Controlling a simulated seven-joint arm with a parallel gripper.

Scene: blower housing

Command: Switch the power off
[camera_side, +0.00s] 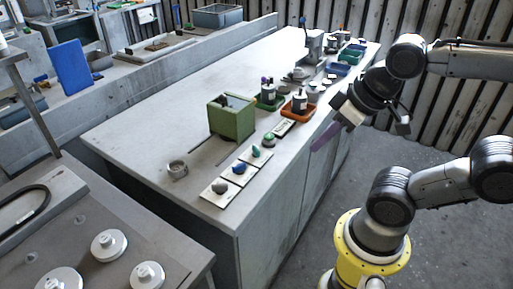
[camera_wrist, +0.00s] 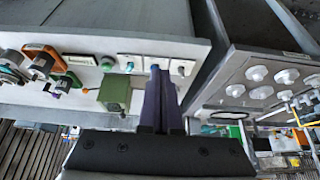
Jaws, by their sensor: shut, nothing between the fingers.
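Several pale plates with knobs lie in a row along the bench's right edge in the side view. A dark knob plate (camera_side: 219,192) is nearest, then a blue knob (camera_side: 239,168) and a green knob (camera_side: 256,151). In the wrist view, the plates lie beyond my fingers: a plate (camera_wrist: 182,68) right of the fingertips and a plate (camera_wrist: 130,66) left of them. I cannot tell which one is the power switch. My gripper (camera_side: 325,137) is shut and empty, its purple fingers together, apart from the plates. The fingers (camera_wrist: 160,80) partly hide the plate behind them.
A green open box (camera_side: 231,118) stands beside the plates. A green tray (camera_side: 268,103) and an orange tray (camera_side: 297,110) with dark items sit farther along the bench. The bench's middle (camera_side: 190,100) is clear.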

